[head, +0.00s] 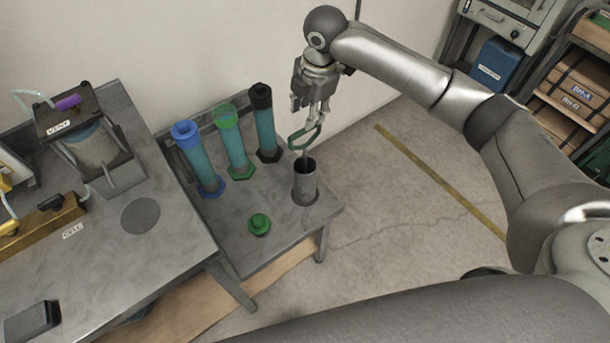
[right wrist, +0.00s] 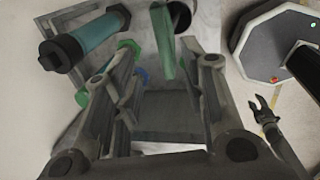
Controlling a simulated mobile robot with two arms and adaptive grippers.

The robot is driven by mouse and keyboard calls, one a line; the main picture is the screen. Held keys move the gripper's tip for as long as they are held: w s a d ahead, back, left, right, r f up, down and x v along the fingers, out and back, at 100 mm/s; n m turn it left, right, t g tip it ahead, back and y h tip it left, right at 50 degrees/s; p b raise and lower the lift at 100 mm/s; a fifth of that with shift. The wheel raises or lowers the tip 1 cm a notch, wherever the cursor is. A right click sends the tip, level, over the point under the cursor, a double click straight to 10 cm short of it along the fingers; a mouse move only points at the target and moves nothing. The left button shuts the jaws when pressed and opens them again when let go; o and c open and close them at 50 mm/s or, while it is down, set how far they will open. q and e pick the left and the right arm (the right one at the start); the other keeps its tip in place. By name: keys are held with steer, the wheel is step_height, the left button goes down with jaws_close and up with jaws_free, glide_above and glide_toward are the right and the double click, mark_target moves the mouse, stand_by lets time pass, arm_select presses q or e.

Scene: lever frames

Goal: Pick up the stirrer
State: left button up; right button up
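My right gripper (head: 318,118) points down just above and behind the handle. In the right wrist view the fingers are spread apart, and the green handle (right wrist: 163,42) shows between them, with clear gaps on both sides. My left gripper (right wrist: 259,104) is small at the right of the right wrist view, its fingers seemingly apart, far from the stirrer.
Blue-capped (head: 199,160), green-capped (head: 234,145) and black-capped (head: 264,125) cylinders stand left of the cup. A loose green cap (head: 259,224) lies in front. A wall stands close behind. The floor to the right is clear.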

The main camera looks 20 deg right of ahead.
mark_target(305, 131)
steer(key=f, duration=0.2)
steer(key=shift+w+a+f, duration=0.15)
steer(key=shift+w+f, duration=0.15)
steer(key=shift+f, duration=0.1)
step_height(305, 131, down, 4)
steer(key=shift+w+a+f+p, duration=0.1)
steer(key=shift+a+f+p, duration=0.05)
steer(key=shift+p, duration=0.95)
steer(key=shift+w+f, duration=0.1)
steer(key=shift+f, duration=0.4)
jaws_close()
